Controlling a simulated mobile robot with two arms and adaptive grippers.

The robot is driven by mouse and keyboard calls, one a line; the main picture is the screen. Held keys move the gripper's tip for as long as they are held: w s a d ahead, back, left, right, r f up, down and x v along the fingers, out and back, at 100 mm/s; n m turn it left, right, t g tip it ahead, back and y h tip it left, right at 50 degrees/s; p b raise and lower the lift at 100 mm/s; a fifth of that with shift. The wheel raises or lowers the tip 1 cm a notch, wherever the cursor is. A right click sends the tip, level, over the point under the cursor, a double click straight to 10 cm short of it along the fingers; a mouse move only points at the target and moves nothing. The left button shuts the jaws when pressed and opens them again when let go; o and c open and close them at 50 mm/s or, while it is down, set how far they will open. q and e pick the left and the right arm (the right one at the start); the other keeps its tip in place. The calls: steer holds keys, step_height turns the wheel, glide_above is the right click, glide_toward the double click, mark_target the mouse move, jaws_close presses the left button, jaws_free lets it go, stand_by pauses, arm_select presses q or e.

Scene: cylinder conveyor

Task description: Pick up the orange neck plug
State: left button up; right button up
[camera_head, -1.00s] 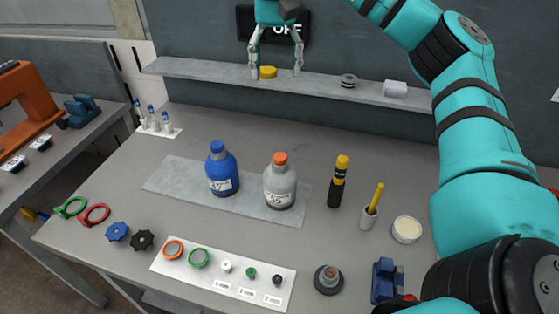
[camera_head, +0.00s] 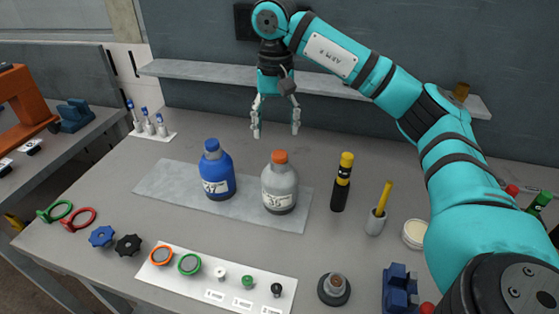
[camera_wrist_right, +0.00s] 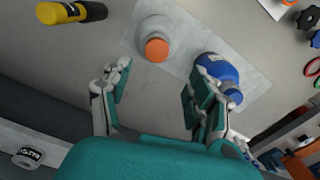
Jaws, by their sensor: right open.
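The orange neck plug (camera_head: 279,157) sits on the neck of a grey bottle (camera_head: 280,190) standing on a flat grey plate (camera_head: 160,181). In the right wrist view, the plug (camera_wrist_right: 156,50) shows as an orange disc on top of the bottle (camera_wrist_right: 154,29). My right gripper (camera_head: 276,132) points down, open and empty, a little above and behind the plug in the head view. In the wrist view its fingers are spread, with the plug beyond the gap between them. My left gripper is not in view.
A blue bottle (camera_head: 216,170) stands close to the left of the grey one. A black-and-yellow marker (camera_head: 342,182) and a grey cup with a yellow stick (camera_head: 376,221) stand to the right. A shelf (camera_head: 205,70) runs along the back wall.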

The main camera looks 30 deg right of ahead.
mark_target(280, 153)
steer(key=shift+s+f, duration=0.1)
steer(key=shift+f, duration=0.45)
steer(key=f, duration=0.1)
steer(key=f+p, duration=0.1)
steer(key=f, duration=0.2)
steer(key=shift+s+d+f+p, duration=0.1)
steer(key=shift+s+d+p, duration=0.1)
steer(key=shift+s+p, duration=0.2)
steer(key=shift+f, duration=0.55)
steer(key=c, duration=0.8)
